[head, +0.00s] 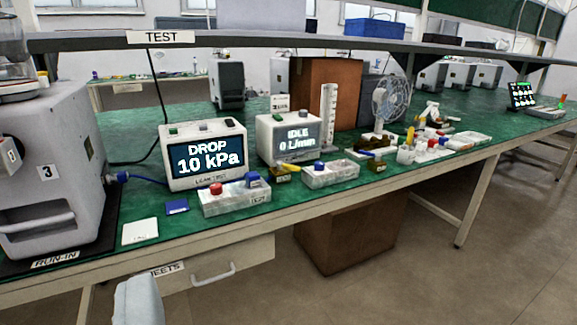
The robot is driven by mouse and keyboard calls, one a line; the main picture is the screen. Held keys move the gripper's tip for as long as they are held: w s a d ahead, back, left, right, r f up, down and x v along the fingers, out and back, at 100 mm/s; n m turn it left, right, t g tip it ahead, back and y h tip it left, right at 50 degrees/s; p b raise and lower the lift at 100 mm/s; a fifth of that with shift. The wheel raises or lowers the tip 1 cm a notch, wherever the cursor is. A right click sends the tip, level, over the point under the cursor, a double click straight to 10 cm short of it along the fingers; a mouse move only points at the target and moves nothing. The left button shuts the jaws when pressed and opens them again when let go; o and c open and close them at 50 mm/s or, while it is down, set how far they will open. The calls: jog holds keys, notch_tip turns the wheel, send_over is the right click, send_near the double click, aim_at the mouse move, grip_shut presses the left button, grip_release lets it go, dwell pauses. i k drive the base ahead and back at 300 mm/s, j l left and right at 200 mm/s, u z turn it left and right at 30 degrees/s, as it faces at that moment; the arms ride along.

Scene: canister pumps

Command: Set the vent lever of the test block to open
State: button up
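A pale grey block (235,204) sits on the green bench in front of the leak tester; I take it for the test block, but its small label is hard to read. It has a red knob (215,188) on its left and a blue part (252,180) on its right. I cannot tell which is the vent lever or how it is set. The leak tester (204,157) shows "DROP 10 kPa". A pale grey shape (139,301) at the bottom edge seems part of my gripper; its fingertips are not clear. It is well apart from the block.
An "IDLE 0 L/min" meter (288,138) and a second pale block (331,174) are to the right. A shelf (300,41) overhangs the bench. A drawer (215,277) is below; open floor lies at right.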

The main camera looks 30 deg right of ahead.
aim_at(280, 164)
jog(key=i+l, duration=0.8)
jog(key=l+z, duration=0.05)
